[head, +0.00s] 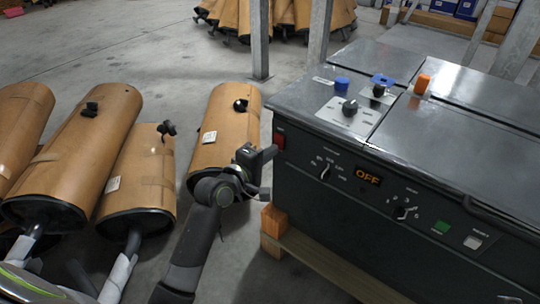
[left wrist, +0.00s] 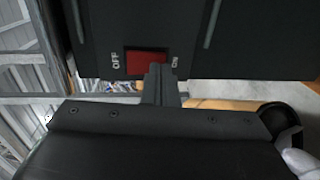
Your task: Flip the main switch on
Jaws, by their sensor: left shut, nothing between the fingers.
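The main switch is a small red rocker (head: 279,139) at the left end of the dark machine's front panel. In the left wrist view the red switch (left wrist: 146,62) sits between the labels OFF on the left and ON on the right. My left gripper (head: 270,153) is shut and empty, close to the switch. In the left wrist view its closed fingertips (left wrist: 160,72) overlap the switch's lower right part, by the ON side. I cannot tell whether they touch it. The panel display (head: 368,176) reads OFF. My right gripper is not in view.
The machine (head: 330,200) rests on a wooden pallet (head: 315,265). It carries knobs, a green button (head: 440,227) and blue and orange caps on top.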

